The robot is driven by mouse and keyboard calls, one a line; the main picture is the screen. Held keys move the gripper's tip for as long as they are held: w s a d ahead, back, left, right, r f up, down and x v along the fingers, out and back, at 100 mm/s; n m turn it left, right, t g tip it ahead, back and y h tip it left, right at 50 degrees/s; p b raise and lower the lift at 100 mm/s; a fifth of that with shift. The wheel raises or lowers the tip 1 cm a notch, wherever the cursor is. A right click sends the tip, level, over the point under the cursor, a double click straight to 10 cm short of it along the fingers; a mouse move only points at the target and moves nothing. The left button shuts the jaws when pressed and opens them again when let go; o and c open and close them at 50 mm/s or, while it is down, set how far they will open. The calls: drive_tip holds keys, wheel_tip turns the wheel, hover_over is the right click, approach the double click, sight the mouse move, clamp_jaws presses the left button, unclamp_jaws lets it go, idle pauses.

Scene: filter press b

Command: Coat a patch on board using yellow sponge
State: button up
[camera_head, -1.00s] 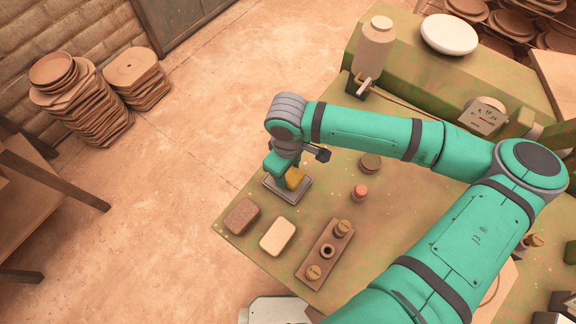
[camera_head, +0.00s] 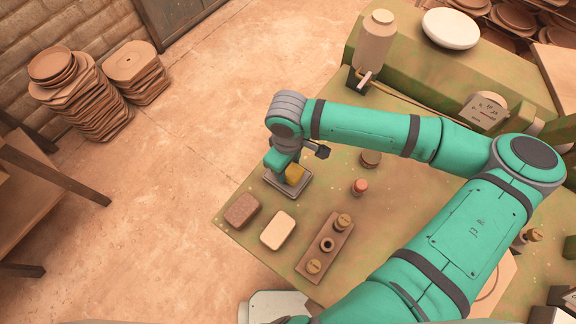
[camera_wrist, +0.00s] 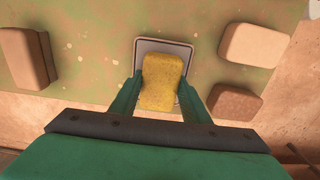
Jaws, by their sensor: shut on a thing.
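My gripper (camera_wrist: 160,98) is shut on the yellow sponge (camera_wrist: 162,78), with a finger on each side of it. The sponge is over a shallow grey tray (camera_wrist: 147,43); whether it touches the tray floor I cannot tell. In the head view the yellow sponge (camera_head: 294,173) shows beside my gripper (camera_head: 282,172), above the tray (camera_head: 291,195). A pale flat board (camera_head: 500,288) shows partly at the lower right behind my arm; I cannot tell whether it is the task's board.
Brown (camera_head: 241,211) and cream (camera_head: 278,229) sponges lie near the tray. A wooden block with knobs (camera_head: 324,246), a red-topped jar (camera_head: 359,187) and a dark round jar (camera_head: 370,159) stand nearby. A large bottle (camera_head: 375,42) stands behind. A brown block (camera_wrist: 26,58) shows left in the wrist view.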

drive_tip(key=shift+f, duration=0.6)
idle(1.3)
drive_tip(key=shift+r, duration=0.1)
drive_tip(key=shift+r, duration=3.45)
drive_tip(key=shift+f, duration=0.1)
